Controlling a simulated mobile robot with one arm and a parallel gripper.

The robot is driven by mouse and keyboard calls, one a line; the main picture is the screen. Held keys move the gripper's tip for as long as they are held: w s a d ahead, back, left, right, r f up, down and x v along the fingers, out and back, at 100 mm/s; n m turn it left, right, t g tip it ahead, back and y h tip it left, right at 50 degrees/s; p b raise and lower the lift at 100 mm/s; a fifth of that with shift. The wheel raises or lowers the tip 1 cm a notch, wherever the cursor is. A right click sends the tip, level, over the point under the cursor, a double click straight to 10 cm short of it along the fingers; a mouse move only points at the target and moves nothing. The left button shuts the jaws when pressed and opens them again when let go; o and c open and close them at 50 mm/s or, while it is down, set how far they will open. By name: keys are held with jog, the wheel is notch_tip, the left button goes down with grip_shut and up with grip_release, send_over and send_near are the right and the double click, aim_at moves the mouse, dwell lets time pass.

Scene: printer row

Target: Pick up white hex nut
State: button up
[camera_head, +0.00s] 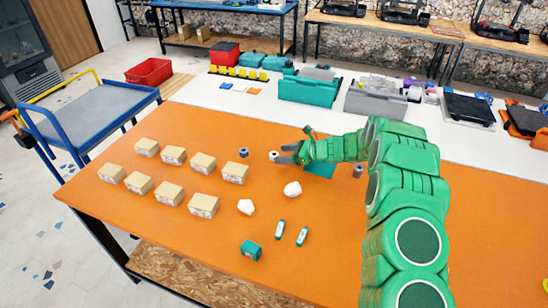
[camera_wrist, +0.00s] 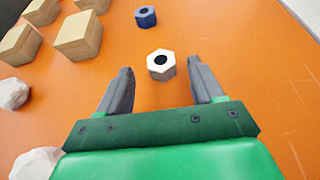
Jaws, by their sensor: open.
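The white hex nut (camera_wrist: 161,65) lies on the orange table just beyond the fingertips of my gripper (camera_wrist: 164,85) in the wrist view. It has a dark round hole and sits roughly midway between the two grey fingers, a little ahead of them. My gripper is open and empty. In the head view the white hex nut (camera_head: 273,156) is small, at the tips of my gripper (camera_head: 279,155), and its contact with the fingers cannot be told there.
A dark blue nut (camera_wrist: 145,16) stands behind the white one. Several cardboard boxes (camera_head: 203,163) stand to the left. White lumps (camera_head: 292,189) lie nearer. A teal box (camera_head: 251,250) and two small tubes (camera_head: 280,229) are at the front.

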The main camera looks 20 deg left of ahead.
aim_at(274, 154)
jog(key=x, duration=0.3)
jog(key=shift+w+a+f, duration=0.1)
jog(key=shift+a+f, duration=0.05)
jog(key=shift+c, duration=0.2)
jog(key=c, duration=1.1)
